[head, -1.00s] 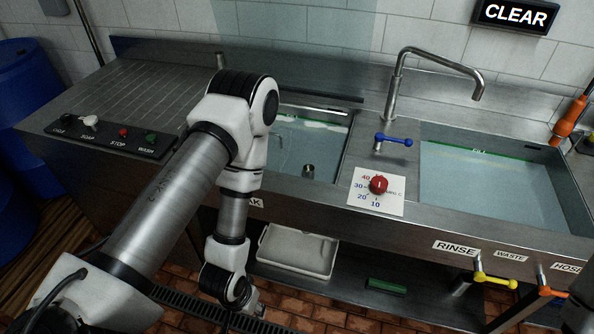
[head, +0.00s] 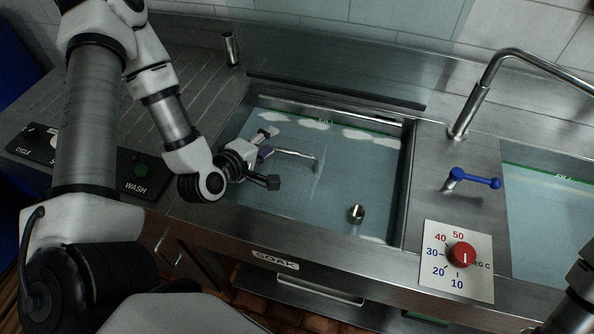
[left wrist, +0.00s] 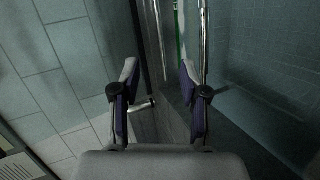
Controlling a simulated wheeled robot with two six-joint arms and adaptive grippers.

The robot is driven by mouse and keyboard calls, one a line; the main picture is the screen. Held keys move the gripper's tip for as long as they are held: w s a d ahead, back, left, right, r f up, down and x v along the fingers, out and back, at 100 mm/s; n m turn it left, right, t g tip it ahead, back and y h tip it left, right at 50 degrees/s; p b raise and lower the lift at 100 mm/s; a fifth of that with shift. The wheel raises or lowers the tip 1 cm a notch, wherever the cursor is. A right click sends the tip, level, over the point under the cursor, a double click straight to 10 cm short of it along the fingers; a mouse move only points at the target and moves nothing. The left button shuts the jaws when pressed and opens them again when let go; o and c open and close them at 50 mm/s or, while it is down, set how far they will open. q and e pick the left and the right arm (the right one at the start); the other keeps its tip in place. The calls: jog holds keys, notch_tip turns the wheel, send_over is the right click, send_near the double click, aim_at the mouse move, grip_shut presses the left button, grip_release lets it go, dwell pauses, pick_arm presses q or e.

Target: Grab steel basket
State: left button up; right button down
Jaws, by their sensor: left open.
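My left gripper (head: 267,142) is open and empty over the left part of the soak basin (head: 410,185), pointing toward its back. In the left wrist view its two purple-padded fingers (left wrist: 157,100) stand apart with nothing held between them. I cannot make out a steel basket for certain in either view. A thin bent metal rod (head: 297,154) shows just right of the fingers, in or over the water. I cannot tell whether it is part of a basket or a reflection. My right gripper is out of view.
A short steel post (head: 231,48) stands behind the gripper, left of the basin. A steel cylinder (head: 357,214) shows in the basin. A blue lever (head: 474,180), a red dial (head: 461,254) and a tall faucet (head: 487,85) stand right.

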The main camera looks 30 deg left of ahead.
pick_arm(q)
notch_tip(320, 180, down, 2)
jog(key=a+b, duration=0.1)
jog(key=b, duration=0.6)
send_near(281, 151)
jog(key=x, duration=1)
jog(key=shift+w+f, duration=0.15)
jog(key=shift+w, duration=0.2)
jog(key=shift+f, duration=0.1)
grip_shut()
